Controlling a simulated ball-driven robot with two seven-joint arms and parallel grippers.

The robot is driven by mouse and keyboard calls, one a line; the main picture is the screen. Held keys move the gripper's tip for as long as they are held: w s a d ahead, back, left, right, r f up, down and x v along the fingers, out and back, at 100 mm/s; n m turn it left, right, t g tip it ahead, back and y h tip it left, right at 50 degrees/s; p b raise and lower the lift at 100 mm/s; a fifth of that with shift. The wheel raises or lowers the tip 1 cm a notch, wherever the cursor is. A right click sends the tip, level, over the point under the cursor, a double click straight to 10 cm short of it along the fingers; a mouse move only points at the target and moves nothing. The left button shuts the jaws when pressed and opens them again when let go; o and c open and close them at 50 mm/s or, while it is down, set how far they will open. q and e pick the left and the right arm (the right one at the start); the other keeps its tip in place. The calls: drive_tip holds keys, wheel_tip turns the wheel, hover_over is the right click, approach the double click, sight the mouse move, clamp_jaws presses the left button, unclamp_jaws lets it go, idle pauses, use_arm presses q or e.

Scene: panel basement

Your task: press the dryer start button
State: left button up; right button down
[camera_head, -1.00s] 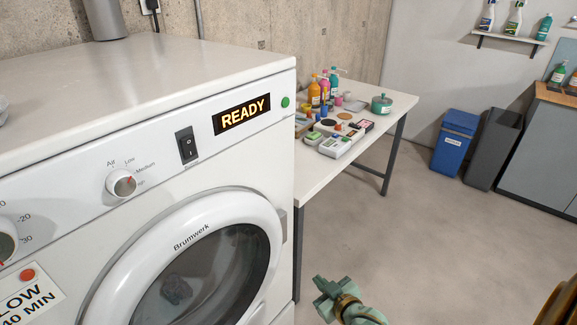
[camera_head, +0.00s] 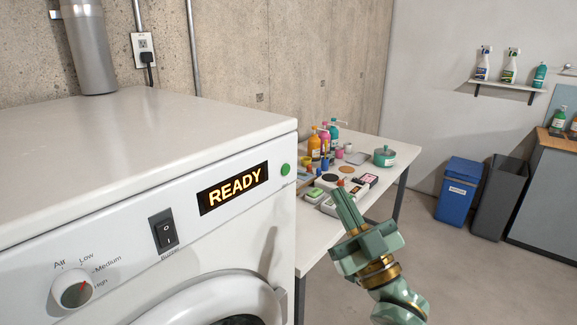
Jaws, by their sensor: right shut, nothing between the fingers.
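The white dryer (camera_head: 140,215) fills the left of the head view. Its lit display (camera_head: 233,188) reads READY. A small round green button (camera_head: 285,169) sits on the panel's right end, just right of the display; no label is readable on it. A black rocker switch (camera_head: 163,230) and a temperature knob (camera_head: 73,289) are further left. My right gripper (camera_head: 341,192) is shut and empty, to the right of the dryer and apart from it, right of and slightly below the green button in the picture. My left gripper is out of view.
A white table (camera_head: 372,151) with bottles, small boxes and a green pot (camera_head: 384,156) stands behind my right gripper. A blue bin (camera_head: 458,191) and a dark bin (camera_head: 503,197) stand by the far wall. Open floor lies at lower right.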

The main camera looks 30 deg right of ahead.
sight(286, 169)
drive_tip(key=shift+s+a+r+t, duration=0.1)
drive_tip(key=shift+s+r+t, duration=0.35)
drive_tip(key=shift+r, duration=0.35)
drive_tip(key=w+a+b, duration=0.1)
drive_tip(key=w+a, duration=0.2)
drive_tip(key=w, duration=0.5)
drive_tip(key=shift+a, duration=0.15)
drive_tip(key=shift+w+f, duration=0.1)
drive_tip(key=shift+w, duration=0.1)
idle(1.6)
drive_tip(key=shift+w+a, duration=0.2)
drive_tip(key=shift+w, duration=0.05)
